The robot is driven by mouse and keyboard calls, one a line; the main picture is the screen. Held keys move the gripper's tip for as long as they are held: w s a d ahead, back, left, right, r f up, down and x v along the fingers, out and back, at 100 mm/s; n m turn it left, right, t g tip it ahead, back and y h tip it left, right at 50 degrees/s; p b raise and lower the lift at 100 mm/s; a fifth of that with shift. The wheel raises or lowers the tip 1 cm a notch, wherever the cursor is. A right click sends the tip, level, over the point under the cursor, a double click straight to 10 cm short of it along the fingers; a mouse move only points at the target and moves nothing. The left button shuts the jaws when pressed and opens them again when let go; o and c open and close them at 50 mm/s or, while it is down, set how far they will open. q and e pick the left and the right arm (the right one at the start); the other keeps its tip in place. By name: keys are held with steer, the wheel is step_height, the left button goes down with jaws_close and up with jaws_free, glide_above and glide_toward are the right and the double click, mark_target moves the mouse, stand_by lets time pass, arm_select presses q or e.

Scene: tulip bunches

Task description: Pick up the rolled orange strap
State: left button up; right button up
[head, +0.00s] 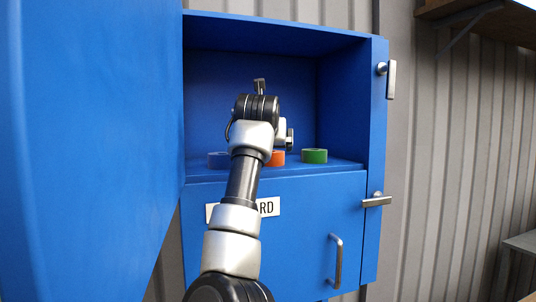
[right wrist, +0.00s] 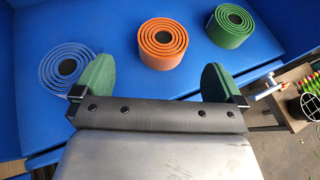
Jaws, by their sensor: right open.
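The rolled orange strap (head: 278,157) stands on the shelf of the blue cabinet, partly hidden behind my right arm in the head view. In the right wrist view the orange strap (right wrist: 160,57) shows its spiral top, whole and untouched. My right gripper (right wrist: 157,76) is open and empty, its two green pads wide apart. The orange strap lies beyond the fingertips, roughly centred between the pads in that picture. My left gripper is not in view.
A rolled blue strap (head: 218,159) and a rolled green strap (head: 314,156) flank the orange one on the shelf (head: 345,163). The open cabinet door (head: 90,140) fills the left. A side wall (head: 350,105) bounds the shelf on the right.

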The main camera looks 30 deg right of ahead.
steer(key=p+x, duration=0.1)
steer(key=x, duration=0.1)
steer(key=shift+w+d+f, duration=0.2)
steer(key=shift+d, duration=0.15)
steer(key=p+x, duration=0.3)
steer(key=x, duration=0.1)
steer(key=shift+d+f, duration=0.15)
steer(key=shift+w+d+f, duration=0.2)
steer(key=shift+d+f, duration=0.05)
steer(key=shift+w+d+f, duration=0.1)
steer(key=shift+a, duration=0.2)
steer(key=c, duration=0.5)
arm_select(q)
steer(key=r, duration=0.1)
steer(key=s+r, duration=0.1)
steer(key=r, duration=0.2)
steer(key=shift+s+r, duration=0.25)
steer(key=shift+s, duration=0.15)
arm_select(e)
steer(key=c, duration=0.5)
